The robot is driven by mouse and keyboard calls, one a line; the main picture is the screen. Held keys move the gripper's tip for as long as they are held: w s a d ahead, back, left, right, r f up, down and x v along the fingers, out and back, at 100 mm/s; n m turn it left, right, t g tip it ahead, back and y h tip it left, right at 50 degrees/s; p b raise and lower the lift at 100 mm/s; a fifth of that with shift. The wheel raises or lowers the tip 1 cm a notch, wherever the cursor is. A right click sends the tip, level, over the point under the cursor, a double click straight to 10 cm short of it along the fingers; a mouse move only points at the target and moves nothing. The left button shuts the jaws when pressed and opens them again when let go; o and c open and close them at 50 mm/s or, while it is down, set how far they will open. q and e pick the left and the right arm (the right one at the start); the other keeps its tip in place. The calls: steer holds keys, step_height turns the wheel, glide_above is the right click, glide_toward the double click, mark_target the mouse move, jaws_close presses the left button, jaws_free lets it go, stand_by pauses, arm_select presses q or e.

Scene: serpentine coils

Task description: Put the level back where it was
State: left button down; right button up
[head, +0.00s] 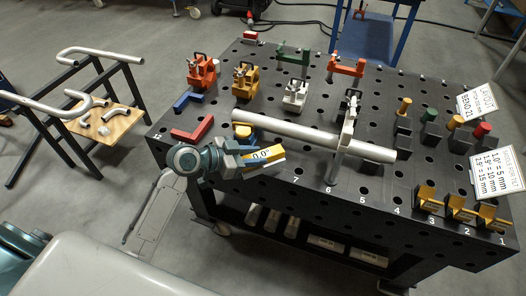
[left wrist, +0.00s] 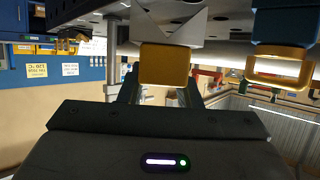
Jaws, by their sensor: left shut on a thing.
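The level (head: 263,164), yellow with a white face reading 0.0°, is at the near left edge of the black perforated table (head: 330,196). My left gripper (head: 239,162) is shut on it, below the left part of a long grey tube (head: 310,133). In the left wrist view a yellow block, which looks like the level (left wrist: 165,65), sits between the fingers of my left gripper (left wrist: 163,88). My left wrist and gripper hide part of the level in the head view. I cannot tell whether the level touches the table. My right gripper is not in view.
Orange (head: 201,71) and yellow (head: 245,80) clamps stand behind the tube. A red square (head: 193,129) lies left of it. Yellow-faced blocks (head: 427,199) stand at the front right near two signs (head: 497,172). A rack with bent tubes (head: 100,52) stands left of the table.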

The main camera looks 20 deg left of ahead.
mark_target(263, 156)
arm_select(q)
steer(key=w, duration=0.1)
steer(key=w+d, duration=0.1)
steer(key=w, duration=0.1)
steer(key=shift+w+d+f+p, duration=0.1)
steer(key=shift+p, duration=0.25)
steer(key=f+p, duration=0.1)
steer(key=f, duration=0.1)
steer(key=shift+w+d+f+p, duration=0.15)
steer(key=shift+w+f+p, duration=0.15)
steer(key=shift+f+p, duration=0.1)
steer(key=shift+f, duration=0.55)
steer(key=c, duration=1.1)
jaws_free()
steer(key=shift+o, duration=0.2)
